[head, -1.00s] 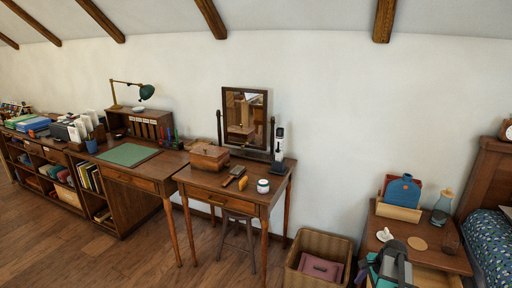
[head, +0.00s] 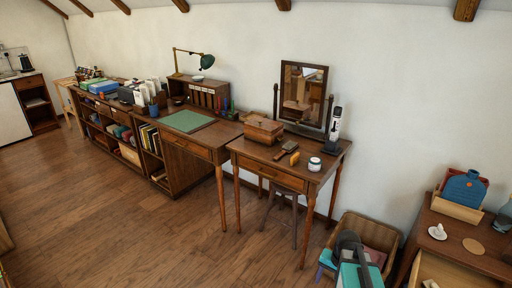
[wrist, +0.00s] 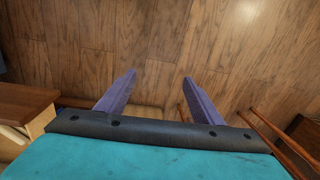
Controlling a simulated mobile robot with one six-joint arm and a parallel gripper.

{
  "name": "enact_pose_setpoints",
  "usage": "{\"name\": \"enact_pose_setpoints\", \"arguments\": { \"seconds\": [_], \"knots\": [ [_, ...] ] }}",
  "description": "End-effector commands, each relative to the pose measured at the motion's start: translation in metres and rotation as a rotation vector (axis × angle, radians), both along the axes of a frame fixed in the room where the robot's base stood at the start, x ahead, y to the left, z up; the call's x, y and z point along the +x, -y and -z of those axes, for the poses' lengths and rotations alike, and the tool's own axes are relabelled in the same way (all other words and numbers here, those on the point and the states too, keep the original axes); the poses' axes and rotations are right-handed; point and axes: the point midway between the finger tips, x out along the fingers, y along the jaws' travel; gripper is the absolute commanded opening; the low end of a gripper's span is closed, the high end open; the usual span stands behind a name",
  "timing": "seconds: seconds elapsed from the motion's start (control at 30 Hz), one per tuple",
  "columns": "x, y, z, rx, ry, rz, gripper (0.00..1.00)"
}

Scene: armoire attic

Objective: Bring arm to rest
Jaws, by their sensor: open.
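My gripper (wrist: 157,92) shows in the wrist view with its two purple fingers spread apart. It is open, with nothing between the fingers, and the wooden floor (wrist: 150,40) lies beyond them. In the head view part of my arm shows at the bottom right, in front of the wicker basket (head: 388,236).
A dressing table (head: 262,172) with a mirror (head: 303,92) stands in the middle. A desk (head: 190,147) and low shelves run left. A nightstand (head: 465,255) with its drawer open is at right. The floor (head: 150,240) at front left is clear.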

Motion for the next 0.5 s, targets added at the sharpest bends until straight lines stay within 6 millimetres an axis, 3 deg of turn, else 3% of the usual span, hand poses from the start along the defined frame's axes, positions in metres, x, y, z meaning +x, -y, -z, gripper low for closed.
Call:
{"name": "enact_pose_setpoints", "arguments": {
  "seconds": [0.2,0.5],
  "knots": [
    [-0.009,-0.053,0.007,-0.035,-0.005,-0.266,0.6],
    [-0.02,-0.095,0.012,-0.066,-0.008,-0.51,0.6]
  ]
}}
